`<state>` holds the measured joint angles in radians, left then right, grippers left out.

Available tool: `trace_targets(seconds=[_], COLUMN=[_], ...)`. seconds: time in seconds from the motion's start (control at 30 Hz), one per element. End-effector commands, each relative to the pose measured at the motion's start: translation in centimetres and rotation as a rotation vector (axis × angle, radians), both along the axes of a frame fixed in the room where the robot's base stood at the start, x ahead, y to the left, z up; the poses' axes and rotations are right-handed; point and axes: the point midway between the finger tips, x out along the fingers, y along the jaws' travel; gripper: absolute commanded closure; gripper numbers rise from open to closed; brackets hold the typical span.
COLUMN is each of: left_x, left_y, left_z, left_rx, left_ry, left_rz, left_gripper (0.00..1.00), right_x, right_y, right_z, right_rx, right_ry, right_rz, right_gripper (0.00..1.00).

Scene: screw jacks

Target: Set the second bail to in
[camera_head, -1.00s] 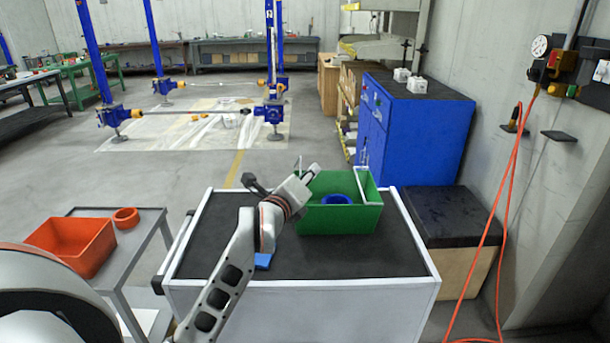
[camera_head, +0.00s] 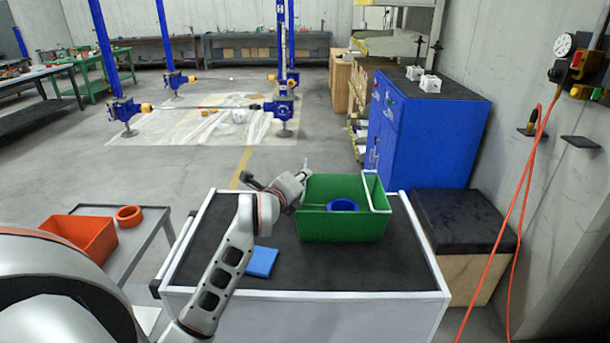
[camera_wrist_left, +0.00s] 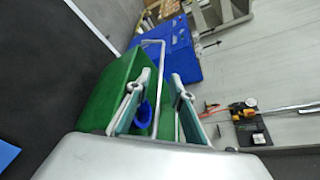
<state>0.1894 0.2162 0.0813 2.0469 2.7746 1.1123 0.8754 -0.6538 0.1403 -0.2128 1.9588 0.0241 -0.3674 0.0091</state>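A green crate (camera_head: 335,225) stands on the cart top with a blue ring (camera_head: 342,205) inside. One white wire bail (camera_head: 378,196) lies across the crate's top near its right end. In the left wrist view a white bail (camera_wrist_left: 154,42) rises beyond the fingers, and the green crate (camera_wrist_left: 105,95) and blue ring (camera_wrist_left: 143,115) show. My left gripper (camera_head: 305,172) is at the crate's left end, by the rim. Any bail at the left end is hidden or too small to tell. My right gripper is out of view.
A blue block (camera_head: 262,261) lies on the dark cart top (camera_head: 350,268) in front of the crate. An orange bin (camera_head: 80,237) and orange ring (camera_head: 129,215) sit on a side table. A blue cabinet (camera_head: 440,140) stands behind. The cart top is clear right of the block.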

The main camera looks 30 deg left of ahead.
Motion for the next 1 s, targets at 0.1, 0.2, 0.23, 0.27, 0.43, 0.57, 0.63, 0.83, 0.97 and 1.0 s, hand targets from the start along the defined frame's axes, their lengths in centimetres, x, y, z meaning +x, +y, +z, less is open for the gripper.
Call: trace_targets(seconds=[0.1,0.2,0.23,0.27,0.43,0.57,0.63,0.83,0.97,1.0], left_x=[1.6,2.6,2.8,2.9,3.4,3.4,3.4,3.4,3.4,3.4], left_y=[0.4,0.6,0.6,0.7,0.8,0.8,0.8,0.8,0.7,0.7], left_z=[-0.4,-0.6,-0.6,-0.7,-0.8,-0.8,-0.8,-0.8,-0.8,-0.8], left_rx=[-0.001,-0.001,0.000,0.000,0.000,0.000,0.000,0.000,0.002,0.004], left_ry=[0.001,0.000,0.000,0.000,-0.001,-0.001,-0.001,-0.001,0.000,0.002], left_rz=[0.000,0.000,0.000,0.000,-0.001,-0.001,-0.001,-0.001,0.000,0.000], left_gripper=[0.78,0.78,0.78,0.78,0.78,0.78,0.80,1.00,1.00,1.00], right_x=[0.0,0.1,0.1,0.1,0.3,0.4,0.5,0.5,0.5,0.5], right_y=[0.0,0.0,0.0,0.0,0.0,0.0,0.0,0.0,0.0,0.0], right_z=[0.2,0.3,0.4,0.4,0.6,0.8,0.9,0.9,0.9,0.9], right_rx=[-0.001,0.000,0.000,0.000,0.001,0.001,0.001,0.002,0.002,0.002], right_ry=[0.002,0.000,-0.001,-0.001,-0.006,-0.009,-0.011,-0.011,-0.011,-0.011], right_rz=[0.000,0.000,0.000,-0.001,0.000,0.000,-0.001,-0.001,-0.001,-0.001], right_gripper=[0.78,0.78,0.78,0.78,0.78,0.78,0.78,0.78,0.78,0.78])
